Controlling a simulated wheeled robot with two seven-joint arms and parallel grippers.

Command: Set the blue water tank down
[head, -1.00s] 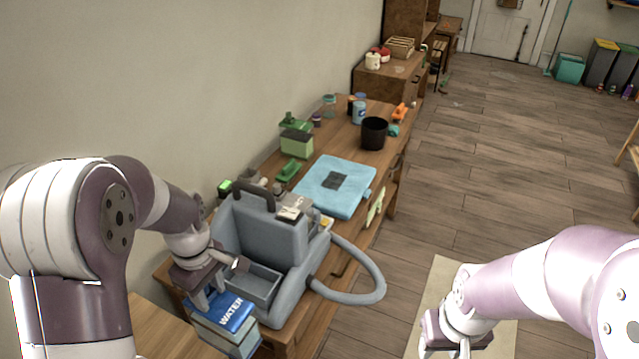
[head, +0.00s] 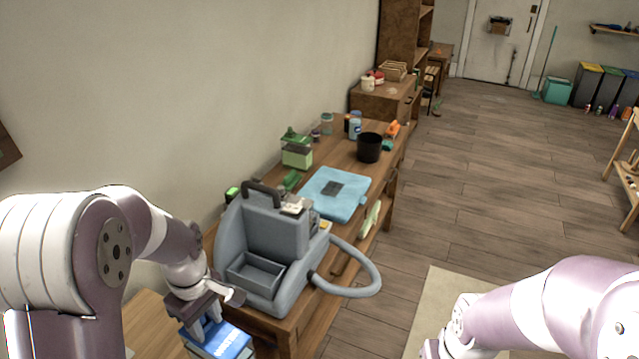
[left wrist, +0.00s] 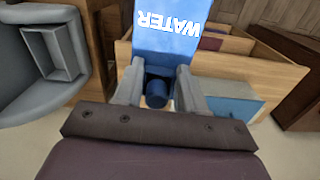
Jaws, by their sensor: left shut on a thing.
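The blue water tank (head: 228,343), lettered WATER, is at the bottom of the head view, partly cut off. My left gripper (head: 208,328) is shut on it. In the left wrist view the tank (left wrist: 172,30) lies beyond my fingers (left wrist: 158,92), with a dark blue round part between them. The grey cleaning machine (head: 268,232) stands on the workbench, with an empty open box-shaped bay (head: 255,275) facing the tank. The tank is apart from the machine. My right gripper (head: 436,349) is barely in view at the bottom edge; its fingers are hidden.
The workbench (head: 290,325) also bears a light blue case (head: 350,187), a black pot (head: 369,148) and green items. The machine's grey hose (head: 350,290) loops over the front edge.

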